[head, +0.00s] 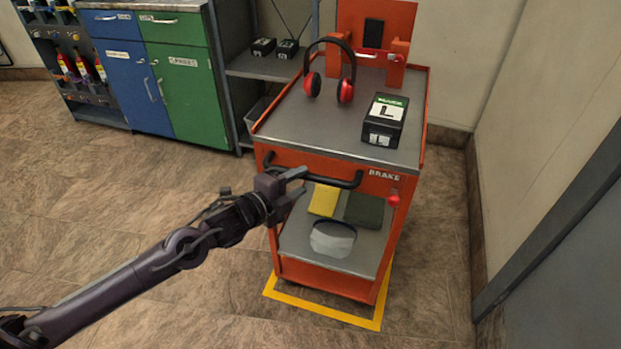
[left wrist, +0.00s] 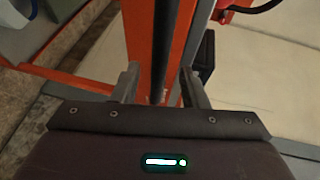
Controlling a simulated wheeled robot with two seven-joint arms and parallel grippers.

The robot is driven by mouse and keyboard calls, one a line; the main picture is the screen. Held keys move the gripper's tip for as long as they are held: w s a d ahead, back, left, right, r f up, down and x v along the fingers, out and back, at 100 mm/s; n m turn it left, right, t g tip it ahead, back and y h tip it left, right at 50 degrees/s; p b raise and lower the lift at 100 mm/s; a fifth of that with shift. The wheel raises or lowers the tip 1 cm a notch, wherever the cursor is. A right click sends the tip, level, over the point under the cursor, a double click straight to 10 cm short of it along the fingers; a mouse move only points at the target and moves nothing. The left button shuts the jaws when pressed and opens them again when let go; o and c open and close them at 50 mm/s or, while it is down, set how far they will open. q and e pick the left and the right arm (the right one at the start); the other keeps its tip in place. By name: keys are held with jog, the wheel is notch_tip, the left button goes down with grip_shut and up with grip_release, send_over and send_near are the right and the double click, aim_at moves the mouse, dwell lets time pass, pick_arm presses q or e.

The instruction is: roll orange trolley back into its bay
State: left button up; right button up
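The orange trolley (head: 335,284) stands by the wall, with a yellow floor outline (head: 322,311) showing along its front and right side. A black bar handle (head: 335,181) runs across its front; the handle also shows in the left wrist view (left wrist: 163,50). A red knob (head: 394,199) sits below the BRAKE label at the front right. My left gripper (head: 296,183) is at the left part of the handle. In the left wrist view its fingers (left wrist: 160,88) are apart, with the bar between them and gaps on both sides. My right gripper is in neither view.
Red-black headphones (head: 345,90) and a black box marked L (head: 386,118) are on the trolley top. Its lower shelf holds a yellow item (head: 324,199). A grey shelf rack (head: 262,66) stands close on the left, the wall on the right. The floor in front is clear.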

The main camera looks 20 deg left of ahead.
aim_at(306, 179)
pick_arm(q)
jog(key=shift+x, duration=2.15)
jog(key=shift+c, duration=0.3)
grip_shut()
